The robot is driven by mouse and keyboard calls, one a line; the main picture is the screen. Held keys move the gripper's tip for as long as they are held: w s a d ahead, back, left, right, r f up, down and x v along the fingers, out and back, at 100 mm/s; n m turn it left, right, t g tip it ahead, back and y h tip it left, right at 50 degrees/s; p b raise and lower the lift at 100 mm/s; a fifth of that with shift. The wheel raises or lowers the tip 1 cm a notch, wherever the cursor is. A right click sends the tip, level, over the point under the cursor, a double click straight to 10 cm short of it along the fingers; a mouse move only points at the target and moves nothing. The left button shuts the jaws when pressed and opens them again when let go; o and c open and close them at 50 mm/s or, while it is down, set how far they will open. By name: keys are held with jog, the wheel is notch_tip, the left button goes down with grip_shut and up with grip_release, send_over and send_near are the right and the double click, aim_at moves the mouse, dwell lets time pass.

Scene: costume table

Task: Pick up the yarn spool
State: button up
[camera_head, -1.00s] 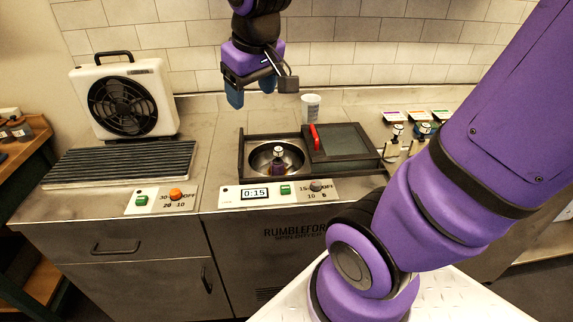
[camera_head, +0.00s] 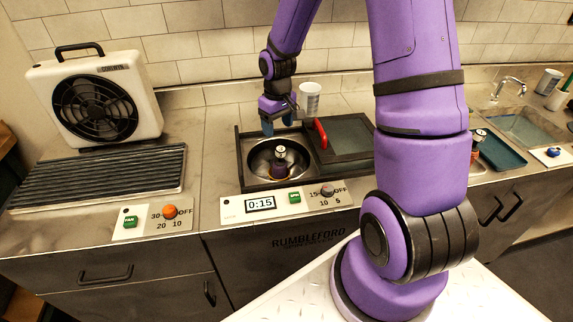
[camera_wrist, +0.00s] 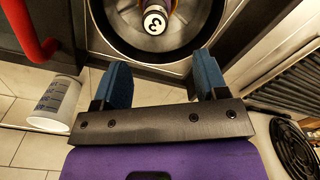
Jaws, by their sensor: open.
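A small upright item (camera_head: 279,160) with a white-and-black top and a purple and orange body stands in the round metal bowl (camera_head: 257,155). It is the likeliest yarn spool, though I cannot make out yarn. In the wrist view its top (camera_wrist: 155,20) is marked 3, beyond and between my fingertips. My gripper (camera_head: 278,126) is above the back of the bowl, with blue fingers apart and nothing between them. The open fingers also show in the wrist view (camera_wrist: 161,75). The item's lower part is partly hidden by the bowl.
The bowl sits in a dark frame beside a lid with a red handle (camera_head: 321,133). A clear measuring cup (camera_head: 309,98) stands behind it. A fan (camera_head: 95,105) and ribbed rack (camera_head: 100,178) are left. My arm blocks the counter at right.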

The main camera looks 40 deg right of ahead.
aim_at(280, 157)
jog(key=shift+w+d+f, duration=0.15)
jog(key=shift+d+f, duration=0.1)
jog(key=shift+f, duration=0.25)
jog(key=shift+w+d+f, duration=0.15)
jog(key=shift+d+f, duration=0.1)
jog(key=shift+f, duration=0.2)
notch_tip(280, 157, down, 6)
jog(key=shift+s+r, duration=0.1)
jog(key=shift+r, duration=0.15)
jog(key=f, duration=0.4)
jog(key=shift+s+a, duration=0.25)
jog(key=shift+s, duration=0.15)
jog(key=shift+f, duration=0.55)
grip_shut()
